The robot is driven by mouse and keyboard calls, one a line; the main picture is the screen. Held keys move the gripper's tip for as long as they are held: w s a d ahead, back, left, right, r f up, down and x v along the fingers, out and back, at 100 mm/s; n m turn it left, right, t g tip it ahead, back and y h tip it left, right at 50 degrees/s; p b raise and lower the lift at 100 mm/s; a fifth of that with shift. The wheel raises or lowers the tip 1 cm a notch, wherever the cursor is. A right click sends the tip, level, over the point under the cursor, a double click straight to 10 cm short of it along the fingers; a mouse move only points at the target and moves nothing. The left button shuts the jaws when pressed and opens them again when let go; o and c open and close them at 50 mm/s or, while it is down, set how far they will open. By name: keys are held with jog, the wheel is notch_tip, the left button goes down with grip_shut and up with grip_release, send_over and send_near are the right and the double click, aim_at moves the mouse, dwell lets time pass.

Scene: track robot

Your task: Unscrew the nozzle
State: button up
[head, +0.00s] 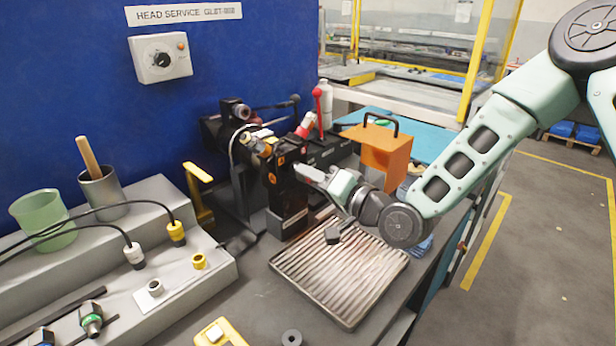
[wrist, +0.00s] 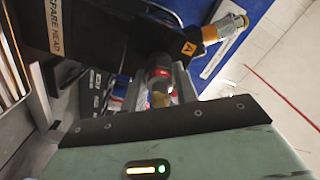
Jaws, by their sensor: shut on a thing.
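A black head block (head: 287,195) with orange labels stands upright behind the ribbed tray. My gripper (head: 303,173) reaches it from the right, at its upper side. In the wrist view my gripper (wrist: 160,92) is shut on the nozzle (wrist: 160,72), a dark round part with a red band and a yellowish end. The nozzle points out from the black block between the two fingers. In the head view the gripper hides the nozzle. Whether its thread is still engaged cannot be told.
A ribbed metal tray (head: 340,270) lies below my gripper. An orange box with a black handle (head: 388,155) stands close behind my wrist. A grey fixture (head: 180,290) with cable plugs, a green beaker (head: 42,220) and a grey cup (head: 103,192) fill the left.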

jog(key=n+b, duration=0.2)
jog(key=n, duration=0.1)
jog(key=shift+f+n, duration=0.15)
jog(key=shift+n, duration=0.15)
jog(key=n+b, duration=0.3)
jog(key=shift+n, duration=0.3)
jog(key=shift+n+b, duration=1.75)
jog(key=shift+n, duration=0.05)
jog(key=shift+n+b, duration=0.4)
jog(key=n+b, duration=0.3)
jog(key=shift+n+b, duration=2.3)
jog(key=shift+b, duration=0.5)
jog(key=shift+d+n+b, duration=0.1)
jog(key=shift+n+b, duration=1.7)
jog(key=shift+b, duration=0.4)
